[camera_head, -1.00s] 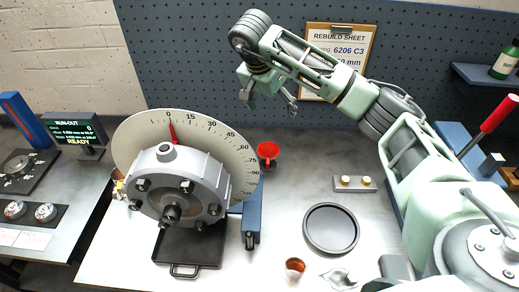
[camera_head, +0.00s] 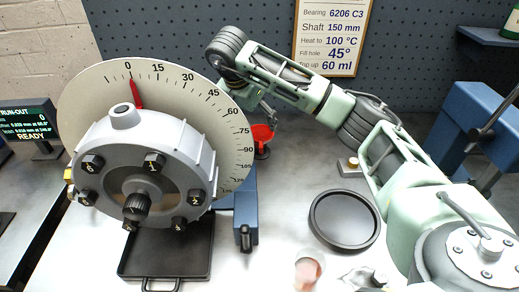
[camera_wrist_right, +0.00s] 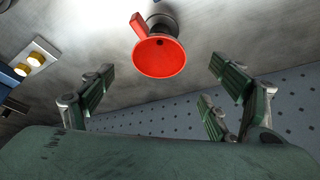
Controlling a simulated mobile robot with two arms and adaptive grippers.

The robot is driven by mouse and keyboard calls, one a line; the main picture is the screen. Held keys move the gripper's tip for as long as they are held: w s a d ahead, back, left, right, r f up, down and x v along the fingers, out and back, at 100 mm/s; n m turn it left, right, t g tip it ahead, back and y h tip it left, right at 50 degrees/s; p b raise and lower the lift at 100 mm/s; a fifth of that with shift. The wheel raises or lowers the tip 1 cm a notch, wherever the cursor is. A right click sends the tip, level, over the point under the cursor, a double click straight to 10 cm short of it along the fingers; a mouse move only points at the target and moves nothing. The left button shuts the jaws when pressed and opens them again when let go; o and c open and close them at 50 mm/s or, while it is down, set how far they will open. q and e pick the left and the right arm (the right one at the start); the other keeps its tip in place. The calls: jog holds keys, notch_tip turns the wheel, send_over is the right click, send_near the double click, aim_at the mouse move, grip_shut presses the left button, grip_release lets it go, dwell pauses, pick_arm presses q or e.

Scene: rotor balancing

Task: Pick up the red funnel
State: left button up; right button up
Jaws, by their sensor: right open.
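The red funnel (camera_head: 262,133) stands on the bench behind the dial, in a dark round base (camera_head: 262,152). In the right wrist view the funnel (camera_wrist_right: 160,55) shows its round mouth and side handle, with the dark base partly hidden behind it. My right gripper (camera_head: 262,112) is just above and beside the funnel, partly overlapping it in the head view. In the wrist view its fingers (camera_wrist_right: 165,95) are spread wide and empty, with the funnel beyond them and between their sides. My left gripper is not in view.
The large dial (camera_head: 230,130) and grey rotor housing (camera_head: 140,165) stand left of the funnel, above a black tray (camera_head: 165,262). A blue post (camera_head: 246,215) stands close by. A round black dish (camera_head: 344,220) and a small cup (camera_head: 308,270) sit at front right. A pegboard wall is behind.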

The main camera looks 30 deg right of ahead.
aim_at(263, 138)
jog(key=p+x, duration=0.1)
jog(key=x, duration=0.2)
jog(key=p+x, duration=0.1)
jog(key=x, duration=0.3)
jog(key=shift+s+d+r, duration=0.1)
jog(key=shift+s+d, duration=0.05)
jog(key=shift+s, duration=0.1)
jog(key=shift+w+d+f, duration=0.15)
jog(key=shift+f, duration=0.3)
jog(key=c, duration=1.1)
jog(key=shift+o, duration=0.2)
jog(key=shift+r, duration=0.1)
